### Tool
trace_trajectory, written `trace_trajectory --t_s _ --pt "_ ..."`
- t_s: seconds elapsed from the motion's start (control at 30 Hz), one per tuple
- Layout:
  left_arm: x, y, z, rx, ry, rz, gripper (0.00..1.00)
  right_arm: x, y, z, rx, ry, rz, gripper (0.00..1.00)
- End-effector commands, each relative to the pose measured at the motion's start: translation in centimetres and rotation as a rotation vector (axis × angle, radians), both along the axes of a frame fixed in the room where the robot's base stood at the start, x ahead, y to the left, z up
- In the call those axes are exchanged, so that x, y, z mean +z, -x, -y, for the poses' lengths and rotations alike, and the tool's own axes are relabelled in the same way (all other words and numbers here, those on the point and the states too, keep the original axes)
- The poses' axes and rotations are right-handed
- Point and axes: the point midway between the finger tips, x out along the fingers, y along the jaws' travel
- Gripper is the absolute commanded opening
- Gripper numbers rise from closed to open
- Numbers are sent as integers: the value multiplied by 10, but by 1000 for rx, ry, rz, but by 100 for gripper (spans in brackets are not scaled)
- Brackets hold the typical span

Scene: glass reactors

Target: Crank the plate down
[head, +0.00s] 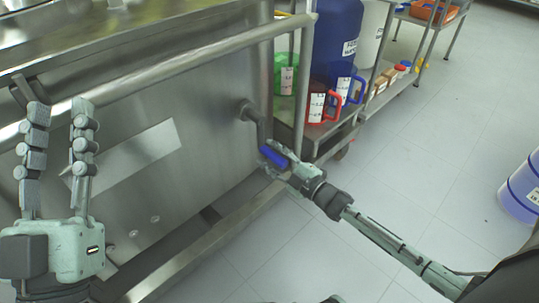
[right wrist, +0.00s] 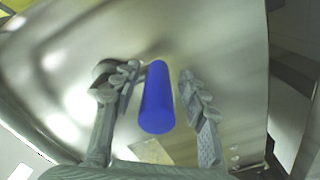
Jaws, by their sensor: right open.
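The crank's blue handle (head: 273,156) sticks out from the steel front panel (head: 208,100). Its metal crank arm (head: 252,112) joins the panel just above the handle. My right gripper (head: 279,155) is at the blue handle. In the right wrist view the blue handle (right wrist: 157,98) lies between the two open fingers (right wrist: 158,92), with a gap visible on the right side; on the left, finger and handle look close, and I cannot tell if they touch. My left gripper (head: 58,112) is open and empty, fingers up, in front of the panel at the left. The plate cannot be made out.
A steel rail (head: 170,70) runs across the front of the panel. To the right, a shelf cart (head: 335,128) holds a red-handled jug (head: 317,108), a blue-handled jug and a blue drum (head: 335,40). A blue and white container (head: 522,190) stands at far right. The floor between is clear.

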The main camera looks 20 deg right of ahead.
Motion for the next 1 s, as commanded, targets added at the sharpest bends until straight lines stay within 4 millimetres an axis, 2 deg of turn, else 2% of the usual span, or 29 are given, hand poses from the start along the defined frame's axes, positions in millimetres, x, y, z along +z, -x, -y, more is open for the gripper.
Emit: trace_trajectory --t_s 0.17,0.4,0.6,0.73,1.0 --pt "0 0 0 0 0 0 35 -1 22 7 1 0 -3 44" --pt "0 0 0 1 -1 -1 35 -2 71 25 -1 2 -5 44" --pt "0 0 0 1 -1 -1 35 -2 100 36 -1 2 -5 44" --pt "0 0 0 1 -1 -1 35 0 109 40 0 2 -2 44" --pt "0 0 0 1 -1 -2 35 0 111 41 -1 2 -2 44"
